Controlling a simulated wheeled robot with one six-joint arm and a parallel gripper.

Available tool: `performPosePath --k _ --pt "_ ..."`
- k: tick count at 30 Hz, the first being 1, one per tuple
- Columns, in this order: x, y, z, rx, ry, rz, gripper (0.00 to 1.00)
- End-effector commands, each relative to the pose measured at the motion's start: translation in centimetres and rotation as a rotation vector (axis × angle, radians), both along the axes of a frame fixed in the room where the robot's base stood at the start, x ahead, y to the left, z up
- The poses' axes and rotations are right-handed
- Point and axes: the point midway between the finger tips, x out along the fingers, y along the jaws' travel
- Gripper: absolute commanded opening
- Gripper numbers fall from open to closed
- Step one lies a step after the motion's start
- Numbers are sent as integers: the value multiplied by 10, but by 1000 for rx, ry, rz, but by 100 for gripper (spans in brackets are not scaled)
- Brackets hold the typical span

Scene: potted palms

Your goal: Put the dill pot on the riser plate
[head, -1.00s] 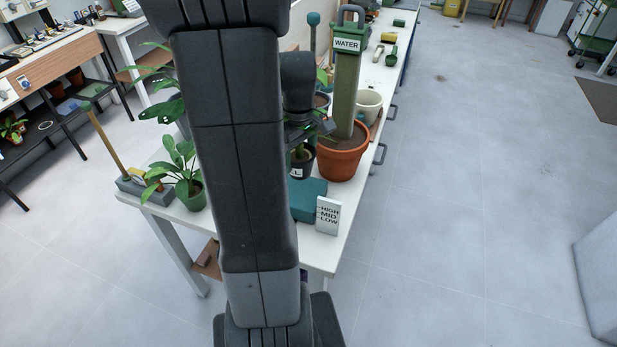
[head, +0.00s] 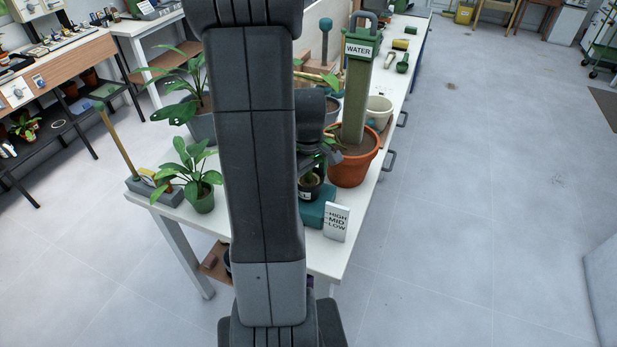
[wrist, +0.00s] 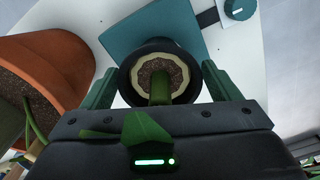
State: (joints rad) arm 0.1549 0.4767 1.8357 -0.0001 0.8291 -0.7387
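The dill pot (head: 309,190) is a small dark pot with a green stem. It shows from above in the wrist view (wrist: 186,86), with a pale ring around dark soil. My gripper (wrist: 160,76) has its two green fingers on either side of the pot, shut on it. In the head view my gripper (head: 318,160) is partly hidden by my arm. The teal riser plate (head: 316,216) lies under the pot in the head view, and its flat top (wrist: 135,30) shows beyond the pot in the wrist view. I cannot tell whether pot and plate touch.
A terracotta pot (head: 350,168) with a tall WATER post (head: 357,100) is close behind. A leafy plant (head: 192,178) stands left on the white table (head: 330,262). A cream pot (head: 380,110) is farther back.

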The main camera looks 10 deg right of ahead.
Motion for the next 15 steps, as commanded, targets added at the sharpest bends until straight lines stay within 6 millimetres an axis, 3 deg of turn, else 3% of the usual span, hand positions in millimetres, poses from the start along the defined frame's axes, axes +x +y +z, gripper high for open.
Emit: performPosePath --k 10,15 --pt "0 0 3 0 0 0 88" --pt "1 0 21 -1 -6 0 88"
